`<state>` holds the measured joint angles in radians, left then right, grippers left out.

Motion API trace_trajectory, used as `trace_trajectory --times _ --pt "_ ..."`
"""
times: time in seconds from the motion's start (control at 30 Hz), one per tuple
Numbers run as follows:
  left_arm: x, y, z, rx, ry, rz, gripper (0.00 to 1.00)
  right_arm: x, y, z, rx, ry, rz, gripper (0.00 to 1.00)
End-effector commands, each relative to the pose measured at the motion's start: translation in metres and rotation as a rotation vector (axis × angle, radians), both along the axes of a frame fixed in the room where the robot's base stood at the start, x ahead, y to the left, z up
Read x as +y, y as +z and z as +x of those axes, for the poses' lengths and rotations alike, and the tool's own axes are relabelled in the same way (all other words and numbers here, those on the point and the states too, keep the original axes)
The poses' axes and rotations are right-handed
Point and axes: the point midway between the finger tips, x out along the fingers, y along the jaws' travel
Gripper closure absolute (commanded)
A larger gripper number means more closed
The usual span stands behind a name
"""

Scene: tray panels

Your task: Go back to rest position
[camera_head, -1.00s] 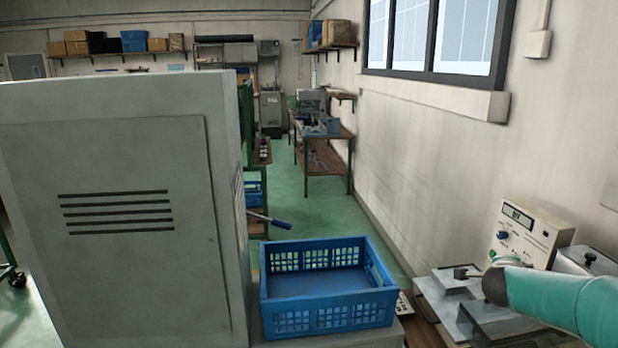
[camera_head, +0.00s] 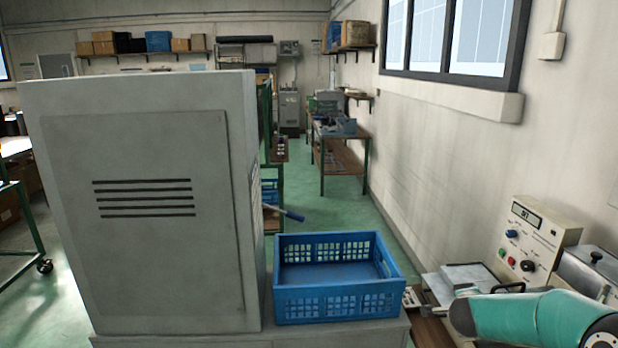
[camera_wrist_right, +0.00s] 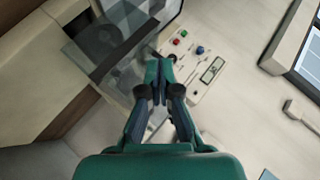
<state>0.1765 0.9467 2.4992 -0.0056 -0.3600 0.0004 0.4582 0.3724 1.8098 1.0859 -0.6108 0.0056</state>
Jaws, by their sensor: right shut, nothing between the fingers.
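My right arm (camera_head: 540,318) comes in from the lower right in the head view. Its gripper does not show clearly there. In the right wrist view my right gripper (camera_wrist_right: 159,68) is shut, its fingertips together with nothing between them. It is in front of the control box (camera_wrist_right: 195,65) with its display and coloured buttons. My left gripper is in no frame.
A blue crate (camera_head: 340,303), empty as far as I see, stands beside a tall grey cabinet (camera_head: 150,250). The control box (camera_head: 535,240) and a metal fixture (camera_head: 470,275) are by the right wall. Green floor (camera_head: 345,210) is clear beyond the crate.

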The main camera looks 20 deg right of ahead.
Motion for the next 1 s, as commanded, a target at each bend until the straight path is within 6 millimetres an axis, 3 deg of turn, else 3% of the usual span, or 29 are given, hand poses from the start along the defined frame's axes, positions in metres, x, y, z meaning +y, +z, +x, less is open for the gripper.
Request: trace_trajectory --times 0.13,0.23,0.33,0.43,0.57,0.7,0.8,0.9,1.0 --pt "0.0 0.0 0.0 0.0 0.0 0.0 0.6 0.059 -0.063 0.018 0.125 0.158 0.024 1.0" --pt "0.0 0.0 0.0 -0.001 0.0 0.0 0.6 0.115 -0.116 0.023 0.238 0.324 0.036 1.0" --pt "0.0 0.0 0.0 -0.001 0.0 0.0 0.6 0.173 -0.166 0.016 0.351 0.505 0.046 1.0" --pt "0.0 0.0 0.0 -0.001 0.0 0.0 0.6 0.232 -0.211 -0.003 0.459 0.698 0.059 1.0" --pt "0.0 0.0 0.0 -0.001 0.0 0.0 0.6 0.307 -0.262 -0.046 0.595 0.968 0.083 1.0" --pt "0.0 0.0 0.0 -0.001 0.0 0.0 0.6 0.377 -0.3 -0.113 0.723 1.271 0.123 1.0" --pt "0.0 0.0 0.0 0.0 0.0 0.0 0.6 0.412 -0.314 -0.162 0.79 1.466 0.158 1.0" --pt "0.0 0.0 0.0 0.0 0.0 0.0 0.6 0.433 -0.316 -0.202 0.828 1.625 0.187 1.0" --pt "0.0 0.0 0.0 0.0 0.0 0.0 0.6 0.445 -0.311 -0.225 0.837 1.743 0.195 1.0"
